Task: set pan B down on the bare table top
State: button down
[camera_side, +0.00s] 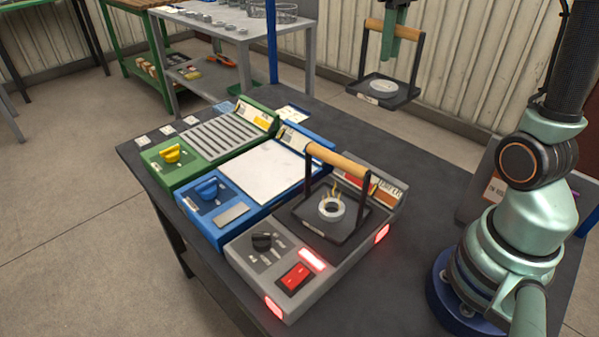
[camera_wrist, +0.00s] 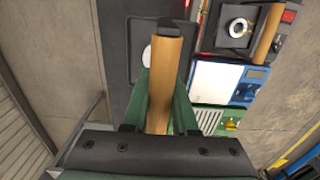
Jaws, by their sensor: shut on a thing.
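My gripper (camera_side: 392,40) is shut on the wooden top handle (camera_wrist: 165,75) of a dark square pan (camera_side: 404,97). This pan hangs level in the air at the back right in the side view, with a pale round disc (camera_side: 383,87) in it. Its small label is too small to read, so I cannot tell its letter. A second dark pan (camera_side: 318,225) with a wooden handle sits on the grey heater (camera_side: 255,262) and holds a pale ring (camera_side: 331,208). The dark table top (camera_side: 420,165) has bare room behind and right of the heaters.
The grey heater shows lit red lights. A blue unit (camera_side: 215,232) with a white plate and a green unit (camera_side: 185,168) with a slatted top stand left of it. A grey side table (camera_side: 240,30) stands behind.

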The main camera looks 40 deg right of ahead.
aim_at(420, 59)
jog(key=s, duration=0.1)
jog(key=s+d+f, duration=0.1)
jog(key=s, duration=0.1)
jog(key=s+d, duration=0.1)
jog(key=shift+s+d+f, duration=0.2)
jog(key=shift+s+f, duration=0.1)
jog(key=shift+s, duration=0.05)
jog(key=shift+s+d+f, duration=0.1)
jog(key=shift+s+f, duration=0.1)
jog(key=shift+s, duration=0.1)
jog(key=shift+s+f, duration=0.1)
jog(key=shift+f, duration=0.25)
notch_tip(420, 59, down, 19)
jog(key=shift+f, duration=0.15)
jog(key=shift+f, duration=0.1)
jog(key=c, duration=0.7)
grip_release()
jog(key=shift+f, duration=0.1)
